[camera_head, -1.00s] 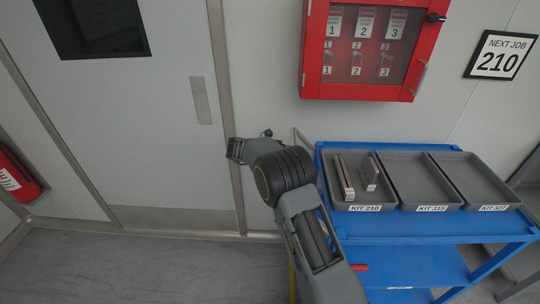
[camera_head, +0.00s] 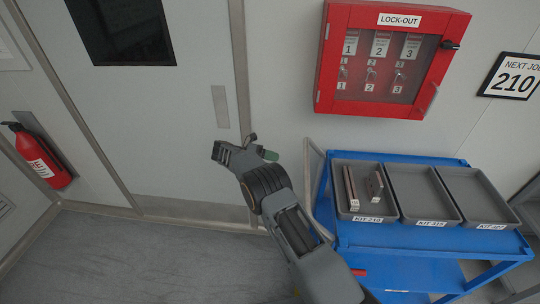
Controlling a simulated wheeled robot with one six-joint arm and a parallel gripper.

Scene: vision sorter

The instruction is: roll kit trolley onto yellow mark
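The blue kit trolley (camera_head: 390,238) stands against the wall at the right, with three grey trays on top. The left tray (camera_head: 392,212), labelled KIT 210, holds a few small bar-like parts; the middle (camera_head: 436,213) and right (camera_head: 481,215) trays look empty. The trolley's grey tube handle (camera_head: 310,185) is at its left end. My gripper (camera_head: 221,152) is left of the handle, apart from it, in front of the door, and points left. Its finger gap is too small to read. I cannot make out a yellow mark on the floor; my arm hides part of it.
A red lock-out cabinet (camera_head: 390,58) hangs on the wall above the trolley. A closed grey door (camera_head: 165,115) is behind my gripper. A red fire extinguisher (camera_head: 40,158) hangs at the left. A sign (camera_head: 513,77) reads NEXT JOB 210. Floor at the lower left (camera_head: 140,262) is clear.

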